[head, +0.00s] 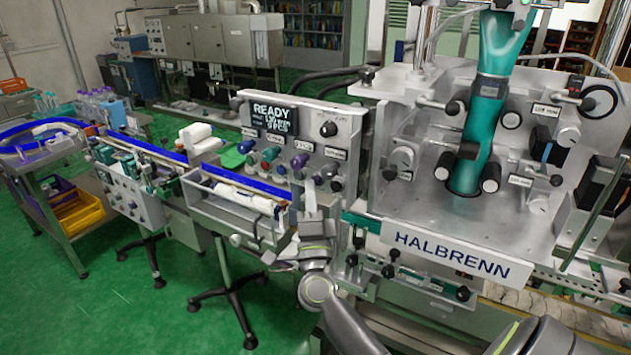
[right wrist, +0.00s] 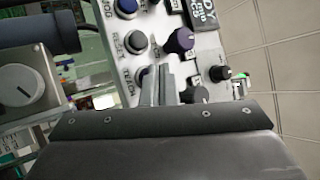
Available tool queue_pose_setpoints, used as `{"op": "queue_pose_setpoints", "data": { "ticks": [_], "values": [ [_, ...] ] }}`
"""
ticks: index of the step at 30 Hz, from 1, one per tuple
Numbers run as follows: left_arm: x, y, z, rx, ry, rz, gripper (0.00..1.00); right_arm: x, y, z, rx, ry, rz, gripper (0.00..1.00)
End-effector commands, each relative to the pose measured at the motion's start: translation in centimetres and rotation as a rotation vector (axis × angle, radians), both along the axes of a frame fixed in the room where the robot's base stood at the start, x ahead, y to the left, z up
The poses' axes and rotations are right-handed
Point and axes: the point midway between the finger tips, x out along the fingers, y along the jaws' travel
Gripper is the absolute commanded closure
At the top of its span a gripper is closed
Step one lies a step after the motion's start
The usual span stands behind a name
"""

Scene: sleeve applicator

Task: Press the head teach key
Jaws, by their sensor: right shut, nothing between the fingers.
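The control panel (head: 348,128) with a READY screen (head: 272,114) stands left of the HALBRENN machine. My right gripper (head: 309,187) is in front of the panel's lower part, with its fingers shut and empty. In the right wrist view its two fingers (right wrist: 157,80) lie side by side over the panel face. A key beside a label that seems to read TEACH (right wrist: 128,90) is mostly hidden by the fingers. Whether the fingertips touch it I cannot tell. The RESET button (right wrist: 136,42) is just above it. My left gripper is not in view.
A purple knob (right wrist: 180,40) and a small black knob (right wrist: 221,73) are close to my fingers. The HALBRENN machine (head: 450,250) stands right of my right gripper. A conveyor with blue edges (head: 150,148) runs off to the left. Green floor (head: 110,300) is free at the front left.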

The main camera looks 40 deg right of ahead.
Motion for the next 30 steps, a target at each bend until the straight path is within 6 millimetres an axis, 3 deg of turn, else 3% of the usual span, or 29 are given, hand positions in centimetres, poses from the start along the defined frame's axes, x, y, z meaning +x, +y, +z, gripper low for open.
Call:
{"op": "queue_pose_setpoints", "data": {
  "ticks": [14, 30],
  "values": [
    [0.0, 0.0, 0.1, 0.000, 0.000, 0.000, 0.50, -0.3, 0.8, 0.0, 0.000, 0.000, 0.000, 1.00],
    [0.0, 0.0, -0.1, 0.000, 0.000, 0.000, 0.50, -2.1, 5.1, -0.1, 0.002, -0.001, 0.000, 1.00]
  ]
}}
